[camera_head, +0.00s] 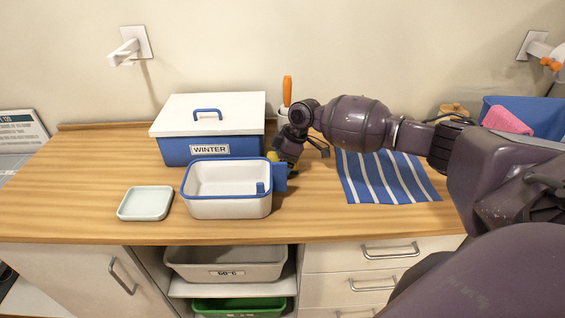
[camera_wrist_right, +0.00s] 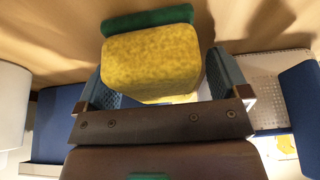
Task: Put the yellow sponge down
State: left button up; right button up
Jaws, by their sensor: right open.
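The yellow sponge (camera_wrist_right: 150,62) with a green scouring side (camera_wrist_right: 150,22) lies between the fingers of my right gripper (camera_wrist_right: 165,82) in the right wrist view. The fingers stand apart with narrow gaps beside the sponge, so the gripper is open around it. In the head view, my right gripper (camera_head: 286,163) is low at the right of the white tub (camera_head: 228,207), in front of the blue box's right end. Only a small yellow part of the sponge (camera_head: 272,156) shows there; its contact with the counter is hidden. My left gripper is not in view.
A blue WINTER box (camera_head: 210,150) with a white lid stands behind the tub. A pale green dish (camera_head: 145,203) is at left, a blue striped cloth (camera_head: 385,178) at right. An orange-handled item (camera_head: 287,92) stands behind my gripper. Bare counter (camera_head: 310,215) lies in front.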

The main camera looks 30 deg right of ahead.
jog(key=c, duration=1.1)
jog(key=shift+o, duration=0.2)
jog(key=shift+r, duration=0.15)
notch_tip(320, 180, up, 20)
jog(key=p, duration=0.1)
